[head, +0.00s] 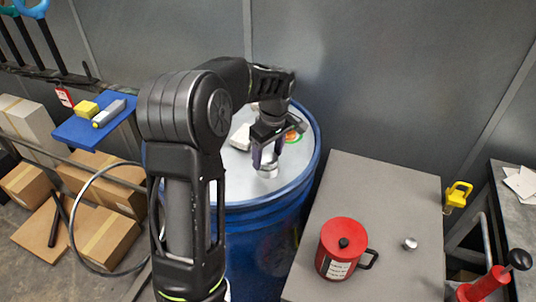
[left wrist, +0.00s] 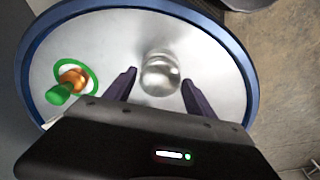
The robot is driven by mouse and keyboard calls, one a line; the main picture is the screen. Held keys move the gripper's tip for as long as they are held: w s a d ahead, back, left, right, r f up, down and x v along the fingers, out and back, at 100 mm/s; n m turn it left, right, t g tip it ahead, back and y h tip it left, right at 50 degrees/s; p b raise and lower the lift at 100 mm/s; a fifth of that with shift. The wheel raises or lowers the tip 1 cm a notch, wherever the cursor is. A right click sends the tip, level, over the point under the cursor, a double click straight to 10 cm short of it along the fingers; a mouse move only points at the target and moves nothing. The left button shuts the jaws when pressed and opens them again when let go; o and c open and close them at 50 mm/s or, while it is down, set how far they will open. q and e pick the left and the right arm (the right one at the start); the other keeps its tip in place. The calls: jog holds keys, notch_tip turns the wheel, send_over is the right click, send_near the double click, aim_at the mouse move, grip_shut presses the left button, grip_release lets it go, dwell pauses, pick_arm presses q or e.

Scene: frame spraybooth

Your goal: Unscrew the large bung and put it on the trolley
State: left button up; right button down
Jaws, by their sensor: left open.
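A blue drum (head: 312,165) with a pale metal lid stands against the grey booth wall. The large bung (left wrist: 160,72) is a shiny silver knob upright on the lid. It also shows in the head view (head: 267,172), just below the fingers and partly hidden by them. My left gripper (head: 266,156) points down over it, jaws open. In the left wrist view its two fingers (left wrist: 158,88) appear on either side of the bung, with gaps on both sides. The trolley (head: 385,192) has a flat grey top, right of the drum. My right gripper is out of view.
A red can (head: 341,247) and a small silver knob (head: 410,243) stand on the trolley; its back half is bare. On the lid are a green ring with a copper fitting (left wrist: 73,79) and a white item (head: 240,137). Cardboard boxes (head: 98,235) lie left.

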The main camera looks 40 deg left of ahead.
pick_arm(q)
jog(key=m, duration=0.3)
jog(key=shift+m, duration=0.4)
jog(key=m+b, duration=0.1)
jog(key=m, duration=0.2)
jog(key=shift+t, duration=0.4)
jog(key=shift+m+h, duration=0.3)
jog(key=shift+m, duration=0.5)
jog(key=m, duration=0.4)
jog(key=shift+m, duration=0.3)
jog(key=shift+a, duration=0.1)
jog(key=shift+m, duration=0.3)
jog(key=m+h, duration=0.1)
jog(key=m, duration=0.3)
